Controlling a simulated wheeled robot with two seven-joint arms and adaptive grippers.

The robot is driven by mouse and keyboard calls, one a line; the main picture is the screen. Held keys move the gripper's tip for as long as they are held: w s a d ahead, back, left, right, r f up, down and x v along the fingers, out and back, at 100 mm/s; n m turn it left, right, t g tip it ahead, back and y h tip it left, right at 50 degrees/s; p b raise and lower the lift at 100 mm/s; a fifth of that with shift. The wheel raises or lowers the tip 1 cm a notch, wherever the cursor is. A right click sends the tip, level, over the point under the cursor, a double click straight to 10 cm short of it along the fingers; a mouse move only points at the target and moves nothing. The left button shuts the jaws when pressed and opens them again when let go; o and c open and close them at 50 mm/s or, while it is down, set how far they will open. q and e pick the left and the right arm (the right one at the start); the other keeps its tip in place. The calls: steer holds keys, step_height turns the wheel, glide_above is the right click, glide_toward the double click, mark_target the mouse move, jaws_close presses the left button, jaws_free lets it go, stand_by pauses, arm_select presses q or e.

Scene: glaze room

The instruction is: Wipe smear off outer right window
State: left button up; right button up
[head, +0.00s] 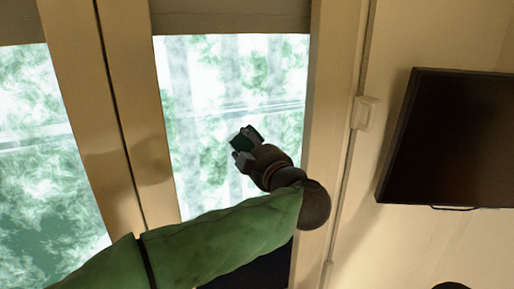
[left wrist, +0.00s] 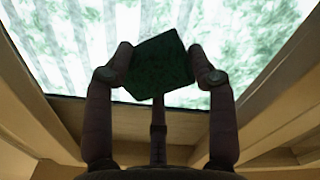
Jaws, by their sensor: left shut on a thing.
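The right window (head: 200,130) shows in the head view as a bright pane in a light frame, its upper part covered by a dark blind. A faint streak crosses the pane; I cannot tell whether it is the smear or part of the view outside. My left gripper (head: 245,150) is in front of the right part of this pane. It is shut on a dark green block-like sponge (head: 246,137). In the left wrist view the sponge (left wrist: 160,66) sits between both fingers, with the bright pane (left wrist: 240,30) behind it. I cannot tell whether it touches the glass. My right gripper is not in view.
A left window pane (head: 40,150) stands beyond the frame posts (head: 110,110). A dark wall screen (head: 450,140) hangs at the right. A small white fitting (head: 365,112) and a thin conduit run along the wall beside the window frame (head: 335,100).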

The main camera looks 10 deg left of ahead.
mark_target(235, 149)
arm_select(q)
steer(key=shift+s+a+b, duration=0.15)
steer(key=shift+s+a, duration=0.3)
steer(key=shift+a, duration=0.25)
steer(key=shift+s+a+b, duration=0.15)
steer(key=shift+s+a, duration=0.3)
steer(key=shift+a, duration=0.2)
steer(key=shift+s+a, duration=0.5)
steer(key=shift+a, duration=0.3)
steer(key=shift+r+p, duration=0.3)
steer(key=shift+r, duration=0.05)
steer(key=shift+w+d+p, duration=0.45)
steer(key=shift+d+p, duration=0.05)
steer(key=shift+d, duration=0.2)
steer(key=shift+w+d+f+p, duration=0.1)
steer(key=shift+w+d+p, duration=0.15)
steer(key=shift+d, duration=0.2)
steer(key=shift+w+d+p, duration=0.1)
steer(key=shift+w+d, duration=0.2)
steer(key=shift+d, duration=0.1)
steer(key=shift+w+d, duration=0.7)
steer(key=shift+d, duration=0.3)
steer(key=shift+w+d, duration=0.65)
steer(key=shift+d, duration=0.35)
steer(key=shift+w+d, duration=0.7)
steer(key=shift+d, duration=0.3)
steer(key=shift+a, duration=0.1)
